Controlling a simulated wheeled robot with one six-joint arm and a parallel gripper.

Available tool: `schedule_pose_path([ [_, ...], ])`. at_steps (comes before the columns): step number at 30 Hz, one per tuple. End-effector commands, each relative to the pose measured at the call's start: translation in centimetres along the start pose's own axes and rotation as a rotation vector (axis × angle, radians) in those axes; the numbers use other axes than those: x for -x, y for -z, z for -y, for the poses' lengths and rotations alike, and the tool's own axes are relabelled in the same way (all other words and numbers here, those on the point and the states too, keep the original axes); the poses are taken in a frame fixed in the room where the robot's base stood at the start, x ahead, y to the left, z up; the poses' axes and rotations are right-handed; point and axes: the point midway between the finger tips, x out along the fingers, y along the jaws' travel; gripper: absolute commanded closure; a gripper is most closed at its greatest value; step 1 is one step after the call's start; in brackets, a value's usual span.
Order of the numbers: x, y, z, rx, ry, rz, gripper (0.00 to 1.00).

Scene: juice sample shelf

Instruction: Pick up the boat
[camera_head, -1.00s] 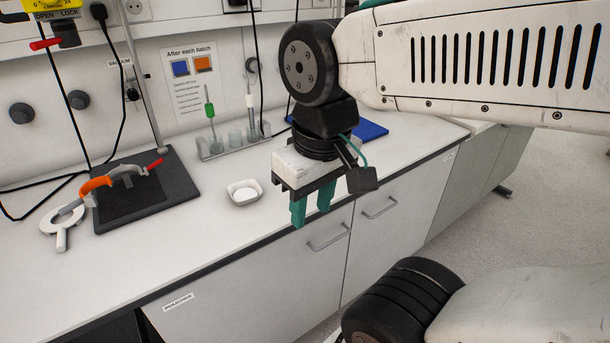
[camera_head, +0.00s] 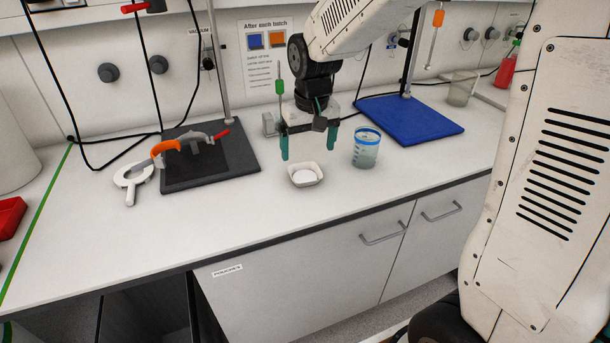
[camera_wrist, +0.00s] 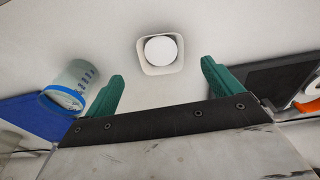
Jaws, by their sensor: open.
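The boat (camera_head: 306,183) is a small white square dish with rounded corners, standing on the white counter with a white round content inside. In the wrist view the boat (camera_wrist: 160,71) lies at the top middle, ahead of the gap between my fingers. My gripper (camera_head: 309,148) has two green fingers pointing down, spread apart with nothing between them. In the head view it hangs just above and behind the boat. My gripper (camera_wrist: 162,73) also shows open in the wrist view, apart from the boat.
A blue-rimmed beaker (camera_head: 366,150) stands close to the right of my gripper. A blue board (camera_head: 412,122) lies at back right. Counter in front of the boat is clear.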

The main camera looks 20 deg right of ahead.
Motion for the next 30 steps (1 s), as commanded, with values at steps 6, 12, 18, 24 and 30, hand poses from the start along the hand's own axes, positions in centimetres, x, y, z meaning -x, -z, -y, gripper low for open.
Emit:
schedule_pose_path([
  [6,-2.3,1.0,0.2,0.000,0.000,0.002,0.09],
  [12,-4.6,0.9,0.1,0.000,0.000,0.002,0.09],
  [18,-7.6,0.9,-0.1,-0.001,0.000,0.003,0.09],
  [24,-8.8,1.0,-0.1,-0.001,0.000,0.000,0.09],
  [30,-8.8,1.0,-0.1,-0.001,0.000,-0.001,0.17],
])
